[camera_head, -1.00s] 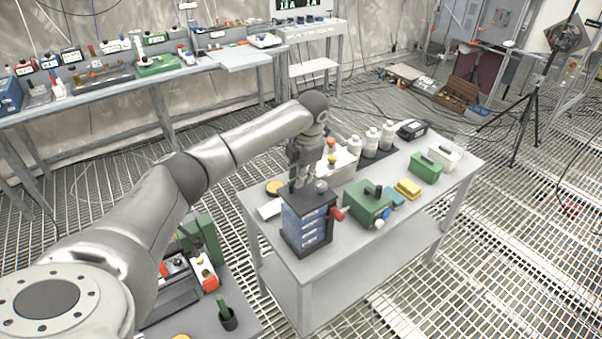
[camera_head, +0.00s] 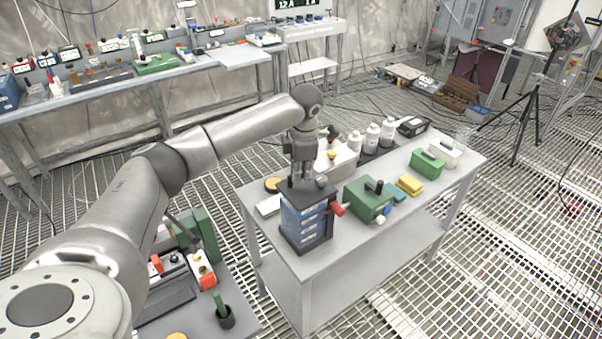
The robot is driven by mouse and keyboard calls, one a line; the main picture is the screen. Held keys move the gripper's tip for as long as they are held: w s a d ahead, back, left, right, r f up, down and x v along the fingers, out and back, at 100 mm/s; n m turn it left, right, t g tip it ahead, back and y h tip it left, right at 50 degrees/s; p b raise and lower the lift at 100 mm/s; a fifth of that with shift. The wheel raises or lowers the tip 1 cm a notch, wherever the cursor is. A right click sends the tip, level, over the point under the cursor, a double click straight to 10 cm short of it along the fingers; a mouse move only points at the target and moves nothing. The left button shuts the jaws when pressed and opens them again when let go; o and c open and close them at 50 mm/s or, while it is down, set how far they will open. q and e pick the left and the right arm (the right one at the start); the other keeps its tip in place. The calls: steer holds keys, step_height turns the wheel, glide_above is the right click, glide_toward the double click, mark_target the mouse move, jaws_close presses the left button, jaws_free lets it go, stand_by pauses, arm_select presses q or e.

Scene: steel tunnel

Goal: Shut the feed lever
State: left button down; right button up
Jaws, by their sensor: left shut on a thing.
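A blue-fronted unit (camera_head: 304,222) with a dark top plate stands at the near end of the grey table. A red handle (camera_head: 337,209) sticks out from its right side, and a small grey knob (camera_head: 321,182) shows on its top. My left gripper (camera_head: 303,181) points down over the top plate, its fingers close together on a small part there. I take this part to be the feed lever; the fingers hide most of it. My right gripper is out of view.
A green box (camera_head: 368,204) with a dark handle stands to the right of the unit, with a yellow block (camera_head: 410,186) beyond it. White bottles (camera_head: 372,137) stand behind. A round orange-topped item (camera_head: 272,185) lies left of the unit. The table's front right strip is clear.

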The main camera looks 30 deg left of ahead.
arm_select(q)
steer(key=m+b, duration=0.1)
steer(key=m, duration=0.1)
steer(key=m+b, duration=0.1)
steer(key=shift+s+d+f+m+h, duration=0.2)
steer(key=shift+s+m+h, duration=0.1)
steer(key=shift+s+m, duration=0.1)
steer(key=m+b, duration=0.1)
steer(key=s+m+b, duration=0.1)
steer(key=m, duration=0.1)
steer(key=shift+r+m+t+h, duration=0.1)
steer(key=shift+m+t+h, duration=0.2)
steer(key=shift+h, duration=0.1)
steer(key=m, duration=0.1)
steer(key=m+b, duration=0.1)
steer(key=m, duration=0.1)
steer(key=shift+s+h, duration=0.3)
steer(key=shift+s, duration=0.1)
steer(key=shift+s+a+r+m+b, duration=0.15)
steer(key=shift+m+b, duration=0.1)
steer(key=shift+m, duration=0.4)
steer(key=shift+s+f+m+b, duration=0.1)
steer(key=shift+m+b, duration=0.15)
steer(key=shift+m, duration=0.4)
steer(key=shift+r, duration=0.1)
steer(key=shift+m, duration=0.3)
steer(key=c, duration=1.5)
jaws_free()
steer(key=shift+s, duration=0.1)
